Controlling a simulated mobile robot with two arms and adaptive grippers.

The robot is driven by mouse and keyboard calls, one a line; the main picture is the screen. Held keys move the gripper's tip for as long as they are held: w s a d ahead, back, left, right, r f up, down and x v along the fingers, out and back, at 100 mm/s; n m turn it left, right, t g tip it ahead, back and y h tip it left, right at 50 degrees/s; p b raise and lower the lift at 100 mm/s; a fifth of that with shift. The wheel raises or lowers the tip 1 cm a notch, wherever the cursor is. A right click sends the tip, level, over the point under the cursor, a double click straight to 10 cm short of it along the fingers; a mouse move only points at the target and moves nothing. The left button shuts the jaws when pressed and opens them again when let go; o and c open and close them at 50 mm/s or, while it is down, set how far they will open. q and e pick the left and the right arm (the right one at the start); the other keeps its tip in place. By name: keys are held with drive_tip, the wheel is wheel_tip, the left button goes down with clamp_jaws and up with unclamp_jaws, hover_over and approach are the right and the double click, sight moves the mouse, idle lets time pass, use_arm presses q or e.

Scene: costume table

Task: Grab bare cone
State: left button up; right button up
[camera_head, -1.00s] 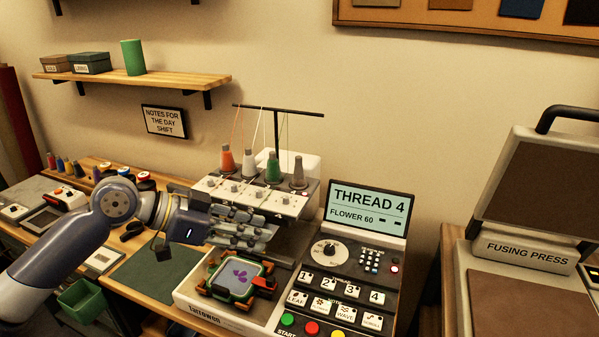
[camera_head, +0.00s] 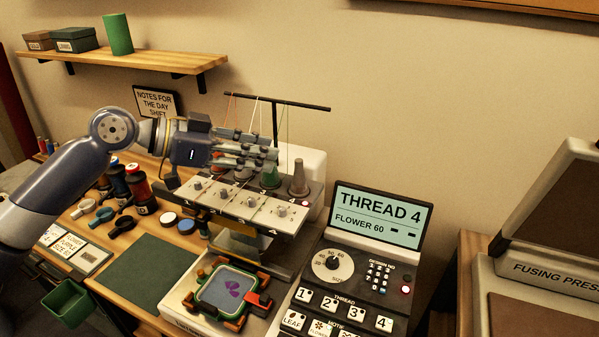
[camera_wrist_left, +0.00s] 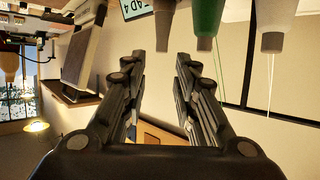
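The bare cone (camera_head: 298,178) is grey-brown and stands upright at the right end of the row of cones on the embroidery machine (camera_head: 245,205). In the left wrist view, which looks upside down, the bare cone (camera_wrist_left: 163,25) is at the top, beyond the fingertips. My left gripper (camera_head: 274,158) is at cone height, left of the bare cone and apart from it. In the left wrist view its fingers (camera_wrist_left: 160,62) are spread with nothing between them. It partly hides the green cone (camera_head: 269,178) and the other cones. My right gripper is not in view.
A thread stand (camera_head: 276,118) rises behind the cones, with thin threads hanging from it. A display (camera_head: 378,216) reading THREAD 4 stands to the right. A hoop (camera_head: 228,290) lies in front. Dark spools (camera_head: 138,186) stand at left. A shelf (camera_head: 120,62) is above.

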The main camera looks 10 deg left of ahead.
sight(296, 160)
use_arm(q)
drive_tip(key=p+x, duration=0.2)
drive_tip(key=x, duration=0.5)
drive_tip(key=shift+a+p, duration=0.1)
drive_tip(key=shift+p, duration=0.3)
drive_tip(key=shift+w+d+f, duration=0.25)
drive_tip(key=shift+w+f, duration=0.05)
drive_tip(key=shift+f, duration=0.05)
drive_tip(key=shift+a, duration=0.1)
drive_tip(key=shift+c, duration=0.4)
drive_tip(key=shift+s, duration=0.1)
drive_tip(key=c, duration=0.4)
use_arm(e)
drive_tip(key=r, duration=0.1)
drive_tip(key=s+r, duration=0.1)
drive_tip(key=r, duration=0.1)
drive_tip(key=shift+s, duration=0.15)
